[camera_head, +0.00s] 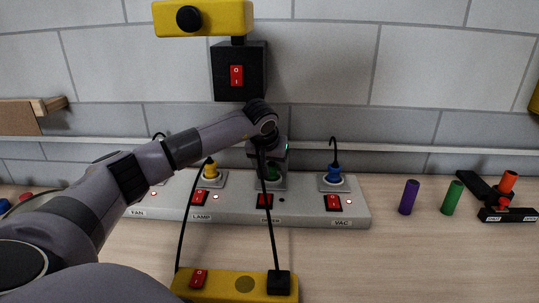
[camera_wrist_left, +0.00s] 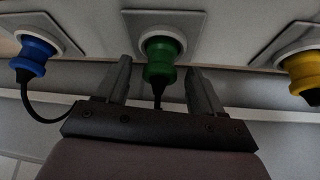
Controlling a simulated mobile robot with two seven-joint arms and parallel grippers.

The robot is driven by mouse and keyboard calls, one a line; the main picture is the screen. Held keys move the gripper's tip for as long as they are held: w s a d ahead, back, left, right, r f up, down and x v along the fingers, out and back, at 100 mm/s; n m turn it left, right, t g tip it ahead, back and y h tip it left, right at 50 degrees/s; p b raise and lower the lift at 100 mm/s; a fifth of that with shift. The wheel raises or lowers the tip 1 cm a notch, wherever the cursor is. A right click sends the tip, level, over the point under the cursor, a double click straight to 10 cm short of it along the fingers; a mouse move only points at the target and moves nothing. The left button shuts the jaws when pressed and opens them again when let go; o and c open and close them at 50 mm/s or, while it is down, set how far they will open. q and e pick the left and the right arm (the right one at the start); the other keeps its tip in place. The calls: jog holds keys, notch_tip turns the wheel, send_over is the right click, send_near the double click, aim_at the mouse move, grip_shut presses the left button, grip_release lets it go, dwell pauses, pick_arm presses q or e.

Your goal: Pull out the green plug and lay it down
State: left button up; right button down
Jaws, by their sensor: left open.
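The green plug (camera_wrist_left: 160,58) sits in its socket on the grey power strip (camera_head: 357,212). In the head view its lower part (camera_head: 272,174) shows below my left gripper (camera_head: 270,160), which hides the rest. In the left wrist view my open left gripper (camera_wrist_left: 160,75) has one finger on each side of the green plug, with gaps visible. A dark cord runs from the plug. My right gripper is in neither view.
A yellow plug (camera_head: 210,170) and a blue plug (camera_head: 334,172) stand in neighbouring sockets. A yellow switch box (camera_head: 235,287) lies in front, with cords running up. Purple (camera_head: 409,197) and green (camera_head: 452,198) cylinders stand right. Bare table lies between strip and cylinders' front.

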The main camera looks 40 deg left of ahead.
pick_arm(q)
jog(key=shift+x, duration=0.85)
jog(key=shift+r, duration=0.1)
jog(key=c, duration=1.2)
jog(key=shift+r, duration=0.15)
jog(key=shift+r+p, duration=0.8)
jog(key=shift+p, duration=0.15)
jog(key=shift+r, duration=0.6)
